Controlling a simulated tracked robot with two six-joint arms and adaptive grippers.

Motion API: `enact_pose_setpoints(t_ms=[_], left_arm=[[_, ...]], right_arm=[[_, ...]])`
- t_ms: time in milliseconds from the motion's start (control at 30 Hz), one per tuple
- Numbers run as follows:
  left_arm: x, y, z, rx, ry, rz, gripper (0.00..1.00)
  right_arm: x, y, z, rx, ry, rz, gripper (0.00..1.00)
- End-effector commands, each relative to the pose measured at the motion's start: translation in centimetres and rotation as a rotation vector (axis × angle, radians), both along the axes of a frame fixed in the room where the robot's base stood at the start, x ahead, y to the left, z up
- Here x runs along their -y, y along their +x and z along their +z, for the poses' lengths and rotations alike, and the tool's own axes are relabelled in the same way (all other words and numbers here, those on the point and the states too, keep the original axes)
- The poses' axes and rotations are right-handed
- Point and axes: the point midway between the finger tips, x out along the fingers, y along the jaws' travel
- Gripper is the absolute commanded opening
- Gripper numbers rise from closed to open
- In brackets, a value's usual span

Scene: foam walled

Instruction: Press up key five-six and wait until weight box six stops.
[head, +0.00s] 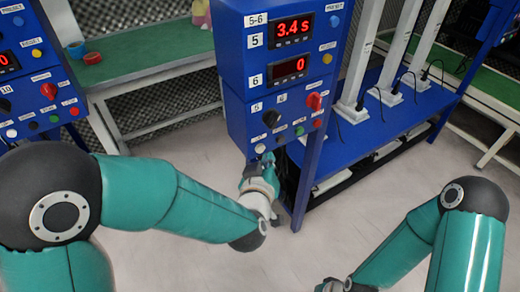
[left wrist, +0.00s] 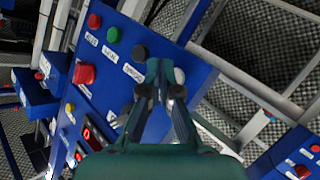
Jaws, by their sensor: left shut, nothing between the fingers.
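The blue control panel five-six (head: 238,100) has a display for 5 (head: 293,30) reading "3.4 s" and a display for 6 (head: 289,68) reading 0. Its bottom row has a white key (head: 260,148), a dark key (head: 279,141), a green key (head: 299,131) and a red key (head: 318,123). My left gripper (head: 262,163) is shut and empty, just below the white key. In the left wrist view its fingertips partly cover the white key (left wrist: 179,76); contact is unclear. My right gripper (head: 332,286) is partly cut off at the bottom edge. I cannot identify weight box six.
A red knob (head: 314,101) and a black knob (head: 271,118) stick out above the keys. White columns (head: 360,60) stand on a blue bench (head: 375,128) at the right. A green-topped table (head: 140,62) is behind at the left. Another blue panel (head: 35,75) is at far left.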

Motion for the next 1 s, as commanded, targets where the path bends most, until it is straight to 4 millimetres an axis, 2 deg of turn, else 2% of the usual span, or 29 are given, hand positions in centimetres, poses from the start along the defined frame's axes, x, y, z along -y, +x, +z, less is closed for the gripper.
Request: enact_pose_setpoints(t_ms=[700, 1000], left_arm=[[0.02, 0.01, -0.02, 0.000, 0.000, 0.000, 0.00], [-0.48, 0.73, 0.09, 0.000, -0.001, 0.002, 0.00]], right_arm=[[0.00, 0.00, -0.01, 0.000, 0.000, 0.000, 0.40], [0.00, 0.00, -0.27, 0.000, 0.000, 0.000, 0.40]])
